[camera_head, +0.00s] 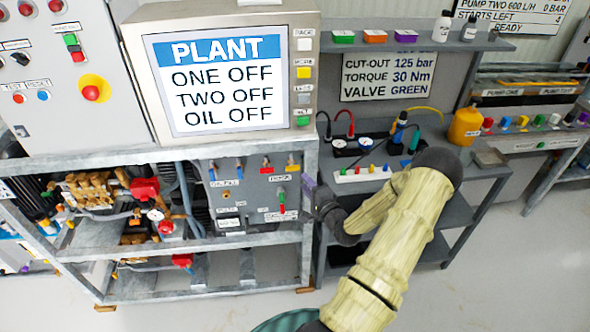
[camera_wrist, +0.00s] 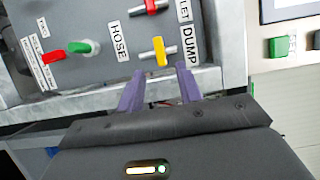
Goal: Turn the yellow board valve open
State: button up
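The yellow board valve (camera_wrist: 160,51) shows in the wrist view on the grey board (camera_wrist: 95,75), beside the DUMP label. Its short yellow handle runs up and down in that picture, across a grey horizontal piece. In the head view the yellow valve (camera_head: 292,160) is at the board's upper right. Nothing is between the fingers. Whether they touch the handle I cannot tell. In the head view my gripper (camera_head: 310,184) is at the board's right edge, partly hidden by my arm.
A red valve (camera_wrist: 151,6) is close by, above the yellow one in the wrist view. A red-and-green handle (camera_wrist: 72,47) sits further left. A metal frame post (camera_head: 311,160) stands at the board's right. The plant screen (camera_head: 216,85) is above.

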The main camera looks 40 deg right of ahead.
aim_at(294, 170)
jog(key=w, duration=0.5)
jog(key=w+d+p, duration=0.1)
jog(key=w, duration=0.1)
jog(key=shift+w, duration=0.3)
grip_shut()
